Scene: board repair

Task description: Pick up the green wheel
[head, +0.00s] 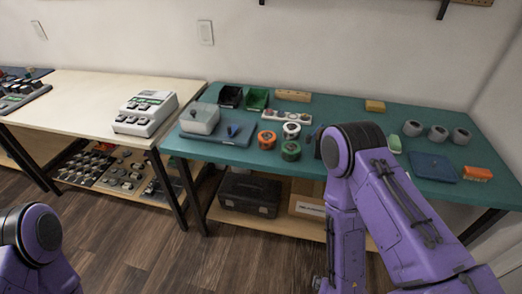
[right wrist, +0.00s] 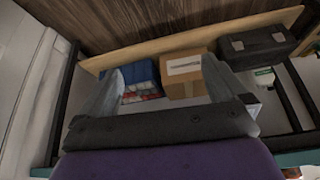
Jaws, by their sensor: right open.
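The green wheel (head: 290,151) lies on the teal tabletop in the head view, in front of a white wheel (head: 291,130) and to the right of an orange wheel (head: 267,139). My right arm is just to the right of the green wheel in this view, with its forearm hanging down in front of the table. In the right wrist view my right gripper (right wrist: 162,72) is open and empty, its fingers apart, facing the lower shelf. The green wheel is not clearly seen there. My left arm shows at the lower left of the head view; its gripper is out of view.
On the teal table (head: 345,107) are a grey case (head: 200,118), black and green bins, several grey rolls and a blue pad (head: 432,167). The lower shelf holds a black toolbox (head: 248,194) and a cardboard box (right wrist: 186,74). A cream table stands left.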

